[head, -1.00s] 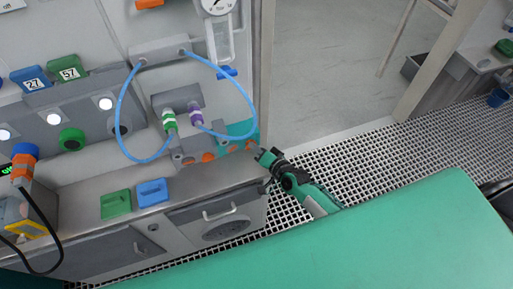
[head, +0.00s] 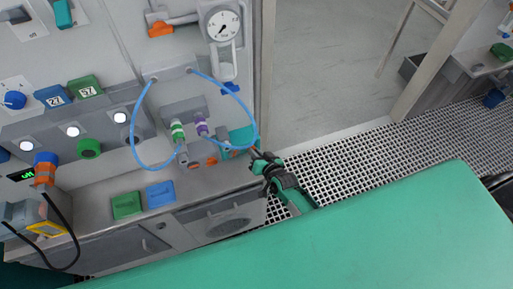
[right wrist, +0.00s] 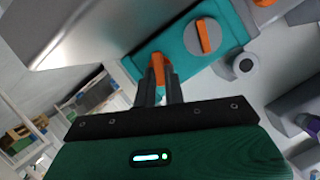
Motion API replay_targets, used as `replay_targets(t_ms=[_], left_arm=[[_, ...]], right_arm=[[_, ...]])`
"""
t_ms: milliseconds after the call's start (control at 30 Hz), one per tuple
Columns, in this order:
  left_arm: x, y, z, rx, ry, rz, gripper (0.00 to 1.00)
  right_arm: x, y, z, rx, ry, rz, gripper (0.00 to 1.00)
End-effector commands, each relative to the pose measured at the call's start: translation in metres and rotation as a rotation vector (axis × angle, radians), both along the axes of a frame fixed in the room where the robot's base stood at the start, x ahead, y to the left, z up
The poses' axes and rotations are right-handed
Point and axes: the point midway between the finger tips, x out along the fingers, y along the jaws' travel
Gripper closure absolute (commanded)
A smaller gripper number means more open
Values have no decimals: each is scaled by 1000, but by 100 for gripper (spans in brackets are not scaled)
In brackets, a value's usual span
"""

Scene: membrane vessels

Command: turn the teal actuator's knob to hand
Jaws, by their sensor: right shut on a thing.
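The teal actuator (head: 237,136) sits at the right end of the bench by the panel, partly covered in the head view. In the right wrist view the teal actuator (right wrist: 178,42) is close up. Its round grey knob with an orange bar (right wrist: 204,36) sits on the face, to the right of the fingers. My right gripper (right wrist: 157,82) is shut on an orange piece (right wrist: 157,62) at the actuator's near edge; the fingers hide part of it. In the head view my right gripper (head: 259,159) is at the actuator's right side. My left gripper is not in view.
Blue hoses (head: 133,129) loop from the panel down to the green-banded connector (head: 178,132) and the purple-banded connector (head: 202,128) beside the actuator. A gauge (head: 223,25) hangs above. A door post (head: 264,75) stands right behind. Green and blue blocks (head: 159,194) lie on the bench.

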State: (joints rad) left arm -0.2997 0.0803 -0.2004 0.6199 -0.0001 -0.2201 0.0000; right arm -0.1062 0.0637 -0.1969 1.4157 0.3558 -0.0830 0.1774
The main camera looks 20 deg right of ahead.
Motion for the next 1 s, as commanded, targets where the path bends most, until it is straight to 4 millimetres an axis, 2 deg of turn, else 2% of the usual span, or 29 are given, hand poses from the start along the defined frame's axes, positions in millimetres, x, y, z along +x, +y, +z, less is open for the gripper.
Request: replay_targets(t_ms=[33, 100, 433, 1000], left_arm=[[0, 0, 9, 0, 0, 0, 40], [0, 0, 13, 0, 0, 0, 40], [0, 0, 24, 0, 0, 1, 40], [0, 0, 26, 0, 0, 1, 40]], right_arm=[[0, 2, 5, -31, 0, -2, 100], [0, 2, 4, -83, -3, -2, 100], [1, 4, 2, -256, -10, 0, 100], [1, 4, 2, -307, -14, 0, 100]])
